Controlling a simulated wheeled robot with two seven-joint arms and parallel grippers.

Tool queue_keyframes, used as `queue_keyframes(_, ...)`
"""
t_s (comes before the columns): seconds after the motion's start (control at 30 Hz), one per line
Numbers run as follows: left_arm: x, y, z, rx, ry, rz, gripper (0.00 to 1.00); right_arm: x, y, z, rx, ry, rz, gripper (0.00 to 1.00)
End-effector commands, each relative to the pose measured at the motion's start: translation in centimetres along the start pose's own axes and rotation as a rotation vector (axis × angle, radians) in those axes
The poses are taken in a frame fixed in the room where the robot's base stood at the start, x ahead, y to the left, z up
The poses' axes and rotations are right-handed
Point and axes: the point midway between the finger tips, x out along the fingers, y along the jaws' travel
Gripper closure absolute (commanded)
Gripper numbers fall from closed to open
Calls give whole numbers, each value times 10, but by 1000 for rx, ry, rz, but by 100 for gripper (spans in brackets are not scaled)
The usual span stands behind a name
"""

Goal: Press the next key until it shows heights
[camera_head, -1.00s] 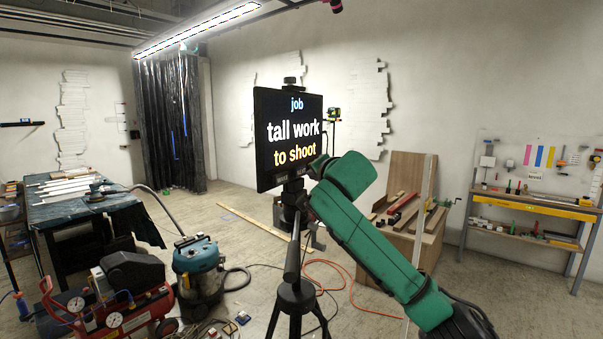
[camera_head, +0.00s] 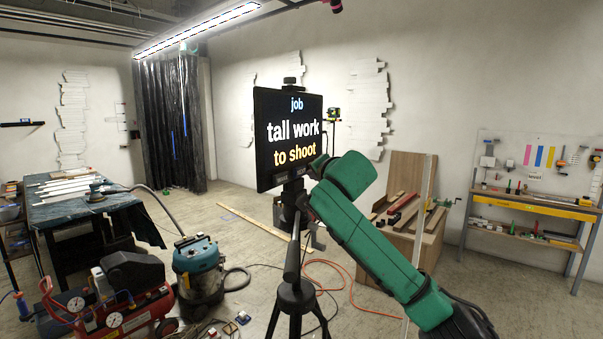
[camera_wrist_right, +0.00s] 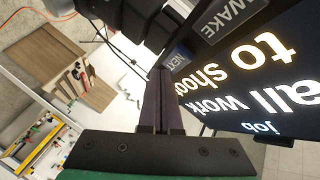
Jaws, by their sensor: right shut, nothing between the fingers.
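The black screen (camera_head: 289,138) on a tripod reads "job", "tall work", "to shoot". In the right wrist view the same screen (camera_wrist_right: 262,70) shows upside down. Below the text are a WAKE key (camera_wrist_right: 220,20) and a NEXT key (camera_wrist_right: 178,61). My right gripper (camera_wrist_right: 160,72) is shut and empty, its fingertips right beside the NEXT key. Whether they touch it I cannot tell. In the head view my right gripper (camera_head: 311,171) is at the screen's lower right corner, its fingertips hard to make out. My left gripper is not in view.
The tripod (camera_head: 294,296) stands below the screen. A vacuum (camera_head: 199,268) and a red compressor (camera_head: 125,300) are at left, near a dark worktable (camera_head: 70,211). A wooden crate (camera_head: 427,245) stands behind my right arm. Wall reliefs (camera_head: 368,105) hang behind.

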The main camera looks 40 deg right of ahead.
Motion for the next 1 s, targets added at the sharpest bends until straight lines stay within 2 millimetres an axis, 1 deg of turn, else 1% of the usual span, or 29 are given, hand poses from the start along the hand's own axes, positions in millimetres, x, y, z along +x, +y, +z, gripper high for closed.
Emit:
queue_keyframes(0.23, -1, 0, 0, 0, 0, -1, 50, 0, -1, 0, 0, 0, 0, 100)
queue_keyframes(0.43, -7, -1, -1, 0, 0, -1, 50, 5, -5, 4, 1, -2, 0, 100)
queue_keyframes(1.0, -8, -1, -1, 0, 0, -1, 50, 8, -6, 6, 0, -1, 0, 100)
